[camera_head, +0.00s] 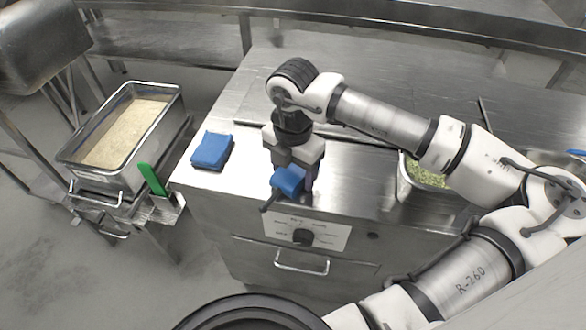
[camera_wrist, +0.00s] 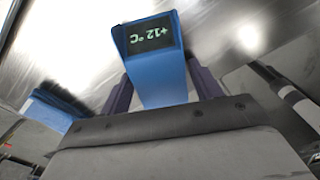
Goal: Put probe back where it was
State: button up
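The probe (camera_head: 288,180) is a blue block-shaped device near the front edge of the steel counter. In the wrist view the probe (camera_wrist: 160,75) has a dark display reading +12 °C. My gripper (camera_head: 298,172) points down over the counter's front edge. Its two dark fingers stand on either side of the probe in the wrist view, and it is shut on it. A folded blue item (camera_head: 211,150), perhaps a cloth or holder, lies on the counter left of my gripper.
A steel pan of rice-like grain (camera_head: 160,115) stands on a stand at left, with a green handle (camera_head: 153,180) beside it. A pan of green food (camera_head: 424,176) is at right, partly behind my arm. The counter's left part is mostly clear.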

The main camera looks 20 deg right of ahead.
aim_at(293, 170)
jog(key=shift+o, duration=0.6)
jog(key=shift+r, duration=0.2)
notch_tip(293, 170, up, 12)
jog(key=b, duration=0.1)
jog(key=shift+f, duration=0.1)
